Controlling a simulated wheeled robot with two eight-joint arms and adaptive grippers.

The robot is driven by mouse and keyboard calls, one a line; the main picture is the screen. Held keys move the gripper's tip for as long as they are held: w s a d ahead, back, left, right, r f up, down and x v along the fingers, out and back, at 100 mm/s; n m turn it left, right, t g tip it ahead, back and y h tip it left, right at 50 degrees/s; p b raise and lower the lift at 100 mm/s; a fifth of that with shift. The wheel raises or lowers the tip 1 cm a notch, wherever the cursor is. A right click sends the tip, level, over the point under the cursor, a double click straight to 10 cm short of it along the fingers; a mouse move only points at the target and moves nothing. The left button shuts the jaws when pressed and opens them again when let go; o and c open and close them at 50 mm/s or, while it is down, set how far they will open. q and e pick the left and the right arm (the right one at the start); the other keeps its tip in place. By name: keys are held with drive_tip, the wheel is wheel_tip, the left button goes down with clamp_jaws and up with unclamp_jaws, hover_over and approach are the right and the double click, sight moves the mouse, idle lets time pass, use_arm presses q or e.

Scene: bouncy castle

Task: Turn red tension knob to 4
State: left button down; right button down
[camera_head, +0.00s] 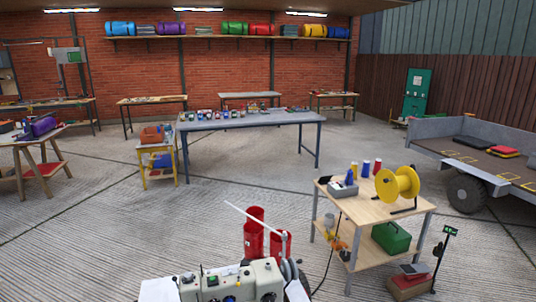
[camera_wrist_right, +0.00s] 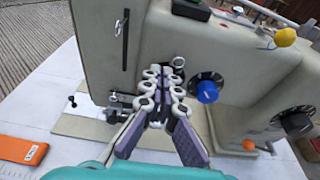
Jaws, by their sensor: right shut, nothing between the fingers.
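A beige machine (camera_wrist_right: 220,45) fills much of the right wrist view and also shows at the bottom of the head view (camera_head: 230,278). On its side are a blue knob with a dark dial (camera_wrist_right: 208,92), a dark knob (camera_wrist_right: 293,122) and a yellow ball knob (camera_wrist_right: 286,37). I cannot make out a red tension knob clearly in either view. My right gripper (camera_wrist_right: 166,84) is shut and empty, in front of the machine. It appears left of the blue knob, apart from it. It hides part of the machine behind it. My left gripper is not in view.
The machine stands on a white surface (camera_wrist_right: 40,112) with an orange item (camera_wrist_right: 22,149) at left. A small orange ball (camera_wrist_right: 249,145) sits low on the machine. In the head view, red cylinders (camera_head: 255,235) stand behind the machine, and a wooden cart (camera_head: 360,207) is to the right.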

drive_tip(key=shift+w+a, duration=0.1)
drive_tip(key=shift+w, duration=0.3)
drive_tip(key=shift+f, duration=0.15)
idle(0.5)
drive_tip(key=shift+w+d, duration=0.15)
drive_tip(key=shift+d, duration=0.55)
drive_tip(key=shift+w+d, duration=0.1)
drive_tip(key=shift+d, duration=0.4)
drive_tip(key=shift+w+d+r, duration=0.1)
drive_tip(key=shift+r, duration=0.25)
drive_tip(key=s+d, duration=0.1)
drive_tip(key=s, duration=0.4)
drive_tip(key=shift+s+d, duration=0.3)
drive_tip(key=shift+s, duration=0.1)
